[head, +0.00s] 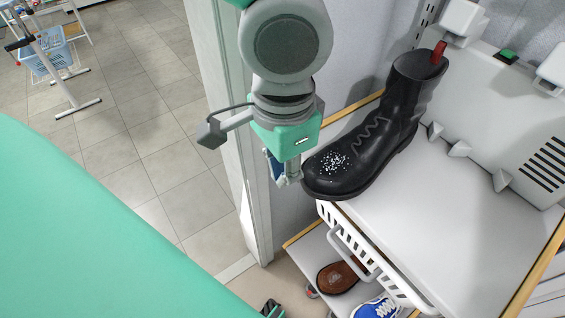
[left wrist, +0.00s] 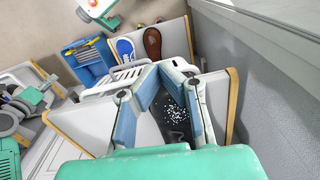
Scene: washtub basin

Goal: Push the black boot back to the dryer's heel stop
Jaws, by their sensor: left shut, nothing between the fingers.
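The black boot (head: 375,135) stands upright on the white dryer shelf (head: 400,220) in the head view. Its red pull tab is at the back, and white specks cover its toe. Grey wedges along the back of the shelf look like the heel stop (head: 459,149); a small gap seems to lie between them and the boot's heel. My left gripper (head: 286,178) points down just in front of the toe, shut and empty; contact cannot be told. In the left wrist view its blue-padded fingers (left wrist: 160,68) partly hide the boot (left wrist: 177,112). My right gripper is not clearly seen.
A white rail (head: 350,247) runs along the shelf's front edge. Below it, a brown shoe (head: 338,277) and a blue shoe (head: 376,306) lie on a lower shelf. A white door post (head: 232,130) stands left of my left gripper. The shelf right of the boot is clear.

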